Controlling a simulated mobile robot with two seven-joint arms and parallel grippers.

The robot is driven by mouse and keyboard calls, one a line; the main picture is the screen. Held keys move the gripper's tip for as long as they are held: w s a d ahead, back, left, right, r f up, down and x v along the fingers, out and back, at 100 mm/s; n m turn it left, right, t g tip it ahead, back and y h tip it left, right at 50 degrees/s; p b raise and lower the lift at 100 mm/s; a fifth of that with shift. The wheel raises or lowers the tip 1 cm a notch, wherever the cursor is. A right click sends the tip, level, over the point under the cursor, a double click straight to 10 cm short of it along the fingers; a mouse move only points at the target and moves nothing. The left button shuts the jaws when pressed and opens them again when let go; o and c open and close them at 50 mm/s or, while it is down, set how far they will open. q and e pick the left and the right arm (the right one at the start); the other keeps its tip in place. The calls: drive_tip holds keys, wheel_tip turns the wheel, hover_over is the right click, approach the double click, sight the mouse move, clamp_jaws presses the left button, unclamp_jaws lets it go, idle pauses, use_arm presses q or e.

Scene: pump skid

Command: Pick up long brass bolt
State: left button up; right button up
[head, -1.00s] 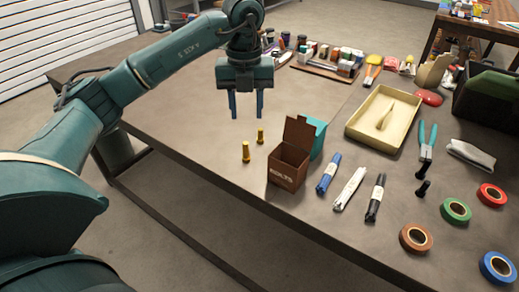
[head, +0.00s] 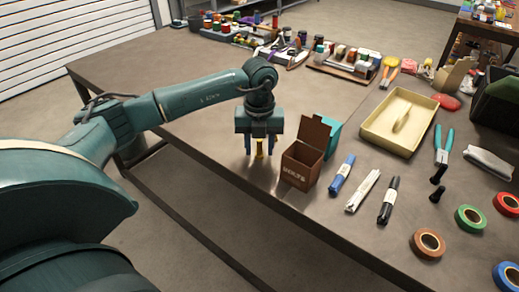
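A brass bolt (head: 259,149) stands upright on the grey workbench, left of the brown bolts box. Its upper part is hidden by my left gripper. My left gripper (head: 259,152) points down over this bolt, with one finger on each side. Gaps show between the fingers and the bolt, so the gripper is open. The second brass bolt, seen in the earlier view, is hidden behind the gripper now. My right gripper is not in view.
The open brown box (head: 299,170) with a raised lid stands close right of the gripper, with a teal box (head: 334,130) behind it. Markers (head: 342,174) lie further right, near a cream tray (head: 400,118). The bench left of the gripper is clear.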

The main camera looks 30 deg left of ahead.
use_arm(q)
drive_tip(key=shift+f, duration=0.1)
drive_tip(key=shift+c, duration=0.3)
clamp_jaws()
